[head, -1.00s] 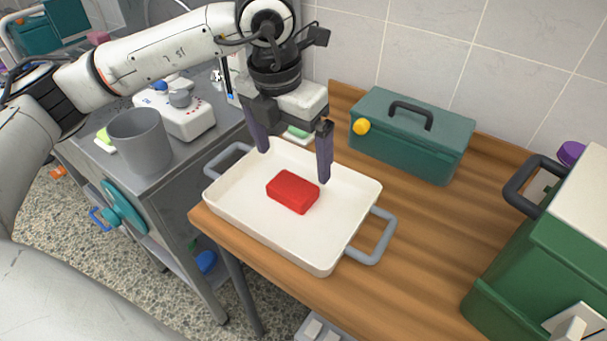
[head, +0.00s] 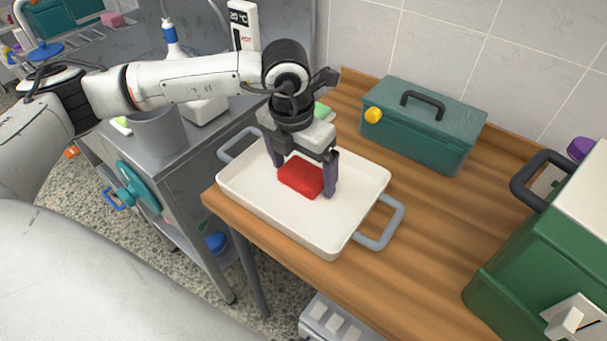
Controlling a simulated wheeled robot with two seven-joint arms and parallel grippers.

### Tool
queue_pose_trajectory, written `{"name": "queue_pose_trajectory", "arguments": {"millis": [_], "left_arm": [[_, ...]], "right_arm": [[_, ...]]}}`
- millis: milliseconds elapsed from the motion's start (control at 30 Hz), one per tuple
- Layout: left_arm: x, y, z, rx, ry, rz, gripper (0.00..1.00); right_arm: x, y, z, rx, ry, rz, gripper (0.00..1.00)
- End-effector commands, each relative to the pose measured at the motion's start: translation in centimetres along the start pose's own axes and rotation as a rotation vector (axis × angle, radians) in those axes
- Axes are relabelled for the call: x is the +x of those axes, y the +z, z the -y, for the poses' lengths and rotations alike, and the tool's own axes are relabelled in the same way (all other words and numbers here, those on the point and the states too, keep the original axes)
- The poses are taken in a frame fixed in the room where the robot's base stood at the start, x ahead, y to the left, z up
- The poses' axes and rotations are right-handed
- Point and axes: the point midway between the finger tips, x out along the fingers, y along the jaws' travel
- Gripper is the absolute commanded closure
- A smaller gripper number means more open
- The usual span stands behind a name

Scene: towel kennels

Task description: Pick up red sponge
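The red sponge (head: 301,178) is a small rounded block lying in a white tray (head: 246,194) with grey handles on the wooden counter. My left gripper (head: 303,180) points down over the tray, one finger at each side of the sponge. The right finger overlaps the sponge's right end in the head view; the other finger is close by its far left end. Whether both fingers press on it cannot be told. The sponge shows no clear lift from the tray. My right gripper is not in view.
A teal toolbox (head: 421,125) with a black handle stands behind the tray. A green box (head: 520,255) stands at the right. A grey cup (head: 157,135) is on the metal cart at the left. Bare wooden counter lies right of the tray.

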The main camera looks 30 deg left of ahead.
Motion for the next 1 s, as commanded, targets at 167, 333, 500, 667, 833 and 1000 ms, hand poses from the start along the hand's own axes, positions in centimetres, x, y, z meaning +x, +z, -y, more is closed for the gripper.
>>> {"name": "queue_pose_trajectory", "arguments": {"millis": [167, 333, 500, 667, 833, 1000], "left_arm": [[-0.1, 0.0, 0.0, 0.0, 0.0, 0.0, 0.4], [-0.1, 0.0, 0.0, 0.0, 0.0, 0.001, 0.5], [-0.3, 0.1, 0.0, 0.0, 0.0, 0.002, 0.5], [-2.4, 0.5, 0.1, 0.001, -0.001, 0.006, 0.5], [-6.0, 1.0, 0.1, 0.001, -0.001, 0.006, 0.5], [-8.7, 1.4, 0.1, 0.001, 0.0, 0.004, 0.5]], "right_arm": [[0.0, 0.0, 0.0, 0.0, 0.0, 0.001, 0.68], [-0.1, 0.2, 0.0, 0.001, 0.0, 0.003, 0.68], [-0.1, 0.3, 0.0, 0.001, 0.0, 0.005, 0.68], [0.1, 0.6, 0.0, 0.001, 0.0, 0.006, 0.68], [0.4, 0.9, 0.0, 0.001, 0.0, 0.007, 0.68], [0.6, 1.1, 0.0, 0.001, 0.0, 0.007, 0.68]]}}
